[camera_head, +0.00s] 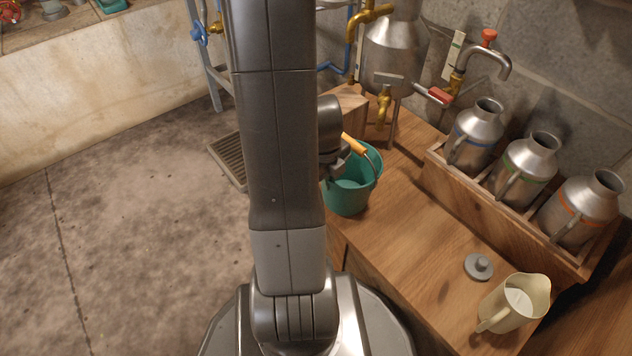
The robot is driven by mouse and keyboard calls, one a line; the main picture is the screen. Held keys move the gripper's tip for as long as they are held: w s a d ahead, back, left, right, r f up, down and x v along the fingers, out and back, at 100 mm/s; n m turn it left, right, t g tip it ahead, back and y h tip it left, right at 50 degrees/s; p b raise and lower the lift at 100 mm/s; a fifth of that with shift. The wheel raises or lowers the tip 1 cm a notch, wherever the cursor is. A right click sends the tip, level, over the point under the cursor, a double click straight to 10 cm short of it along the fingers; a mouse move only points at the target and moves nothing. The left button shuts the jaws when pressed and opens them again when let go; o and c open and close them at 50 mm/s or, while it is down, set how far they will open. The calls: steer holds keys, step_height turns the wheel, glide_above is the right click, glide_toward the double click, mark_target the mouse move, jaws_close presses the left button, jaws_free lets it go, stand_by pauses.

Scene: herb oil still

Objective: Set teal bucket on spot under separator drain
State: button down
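The teal bucket (347,200) is upright at the left side of the wooden counter, with its yellow handle grip (355,143) raised above the rim. I cannot tell whether its base touches the counter. My gripper (343,160) is at the handle, beside the yellow grip. My arm partly hides it, and its finger gap does not show clearly. A steel vessel (393,55) on legs, apparently the separator, stands behind the bucket. Its brass drain tap (384,105) points down, a little behind and right of the bucket. No marked spot is clear beneath it.
A wooden rack (505,215) holds three steel cans on the right. A grey lid (479,267) and a cream jug (518,305) are on the near counter (420,250). A red-handled tap (435,96) juts out right of the drain. A floor grate (228,158) lies left.

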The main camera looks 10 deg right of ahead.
steer(key=w+d+f+p, duration=0.1)
steer(key=w+d, duration=0.2)
steer(key=d, duration=0.3)
steer(key=shift+w+d+p, duration=0.25)
steer(key=shift+w+p, duration=0.1)
steer(key=shift+w, duration=0.05)
steer(key=c, duration=1.5)
jaws_free()
steer(key=shift+c, duration=0.2)
steer(key=r+p, duration=0.1)
steer(key=r, duration=0.3)
steer(key=a+r+p, duration=0.1)
steer(key=r+p, duration=0.1)
steer(key=r, duration=0.3)
steer(key=s+r+p, duration=0.1)
steer(key=r+p, duration=0.1)
steer(key=r, duration=0.2)
steer(key=shift+a+r, duration=0.15)
steer(key=shift+r, duration=0.2)
steer(key=shift+f, duration=0.1)
